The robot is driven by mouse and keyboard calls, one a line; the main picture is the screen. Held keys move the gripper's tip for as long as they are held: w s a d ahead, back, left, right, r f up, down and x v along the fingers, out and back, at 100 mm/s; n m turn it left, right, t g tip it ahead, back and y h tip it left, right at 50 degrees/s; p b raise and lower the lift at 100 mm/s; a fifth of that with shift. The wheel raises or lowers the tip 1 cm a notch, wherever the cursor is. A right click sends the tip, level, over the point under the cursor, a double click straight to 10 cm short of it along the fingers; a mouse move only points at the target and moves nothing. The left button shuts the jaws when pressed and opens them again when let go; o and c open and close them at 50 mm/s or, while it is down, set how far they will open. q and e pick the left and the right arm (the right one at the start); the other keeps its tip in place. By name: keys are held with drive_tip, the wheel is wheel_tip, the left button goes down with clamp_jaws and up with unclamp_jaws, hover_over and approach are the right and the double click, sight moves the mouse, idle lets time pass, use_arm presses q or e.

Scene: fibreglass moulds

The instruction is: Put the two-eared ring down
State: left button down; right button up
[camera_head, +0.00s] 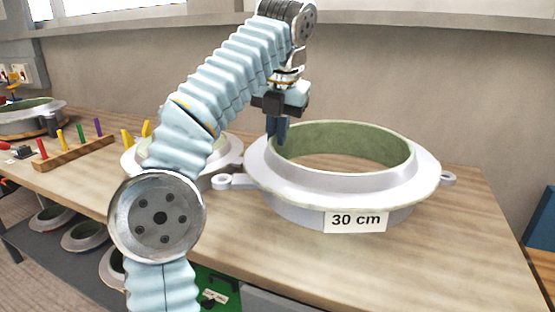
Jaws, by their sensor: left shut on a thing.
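The two-eared ring (300,187) is a large pale grey flanged mould with a green inner wall and a "30 cm" label on its front. One ear sticks out at its left and one at its right. It is level over the right part of the wooden table (470,255). I cannot tell whether its underside touches the table. My left gripper (277,132) points down and is shut on the ring's upper wall at the back left. My left arm hides part of the table. My right gripper is not in view.
Another grey ring mould (228,160) sits close left of the ring, partly behind my arm. A wooden rack (75,153) with coloured pegs and a further mould (25,118) stand farther left. Several moulds lie on a lower shelf. The table's right end is clear.

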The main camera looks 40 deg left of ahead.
sight(285, 156)
use_arm(q)
drive_tip(key=w+a+f, duration=0.1)
drive_tip(key=w+f, duration=0.1)
drive_tip(key=w+a+f, duration=0.1)
drive_tip(key=w+f, duration=0.1)
drive_tip(key=w+a+f, duration=0.1)
drive_tip(key=w+f, duration=0.1)
drive_tip(key=w, duration=0.1)
drive_tip(key=shift+a+f, duration=0.1)
drive_tip(key=shift+f, duration=0.15)
drive_tip(key=shift+w+a+f, duration=0.1)
drive_tip(key=shift+w+f, duration=0.1)
drive_tip(key=shift+f, duration=0.05)
drive_tip(key=shift+x, duration=1.2)
drive_tip(key=shift+d+f, duration=0.2)
drive_tip(key=shift+f, duration=0.35)
drive_tip(key=c, duration=1.2)
unclamp_jaws()
drive_tip(key=shift+s+f, duration=0.1)
